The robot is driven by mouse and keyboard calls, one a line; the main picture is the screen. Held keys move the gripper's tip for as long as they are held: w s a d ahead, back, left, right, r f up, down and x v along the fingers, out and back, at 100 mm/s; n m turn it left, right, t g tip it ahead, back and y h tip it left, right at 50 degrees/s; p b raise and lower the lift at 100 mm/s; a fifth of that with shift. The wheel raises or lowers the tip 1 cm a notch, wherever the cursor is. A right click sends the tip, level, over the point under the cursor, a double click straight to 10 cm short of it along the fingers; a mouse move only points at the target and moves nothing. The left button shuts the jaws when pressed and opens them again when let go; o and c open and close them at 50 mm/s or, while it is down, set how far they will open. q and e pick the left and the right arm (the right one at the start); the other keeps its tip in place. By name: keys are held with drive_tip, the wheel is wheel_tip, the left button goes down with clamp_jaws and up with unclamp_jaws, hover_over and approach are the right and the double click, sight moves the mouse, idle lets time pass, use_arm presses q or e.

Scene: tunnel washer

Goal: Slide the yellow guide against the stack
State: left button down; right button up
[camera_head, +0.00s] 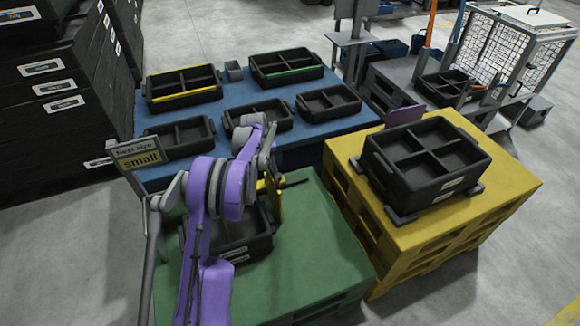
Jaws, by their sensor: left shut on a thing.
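My left arm (238,190), purple and grey, reaches in over the green pallet (315,240). My left gripper (268,178) is shut on the yellow guide (277,200), which shows as a narrow upright piece with a dark rod jutting right. The guide is at the far right corner of the black crate stack (240,248) on the green pallet. My arm hides much of the stack and part of the guide. I cannot tell whether the guide touches the stack. My right gripper is not in view.
A sign reading "small" (137,155) stands left of the green pallet. A yellow pallet (490,195) at the right bears a divided black crate (425,165). A blue table (235,95) behind holds several crates. The green pallet's right part is clear.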

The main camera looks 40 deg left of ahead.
use_arm(q)
drive_tip(key=s+a+b, duration=0.1)
drive_tip(key=s+a, duration=0.4)
drive_tip(key=s, duration=0.5)
drive_tip(key=shift+s+a, duration=0.3)
drive_tip(key=shift+s, duration=0.1)
drive_tip(key=c, duration=0.8)
unclamp_jaws()
drive_tip(key=shift+s, duration=0.1)
drive_tip(key=shift+r, duration=0.1)
wheel_tip(320, 180, up, 10)
drive_tip(key=s+a+p, duration=0.1)
drive_tip(key=shift+s+r, duration=0.25)
drive_tip(key=shift+s, duration=0.15)
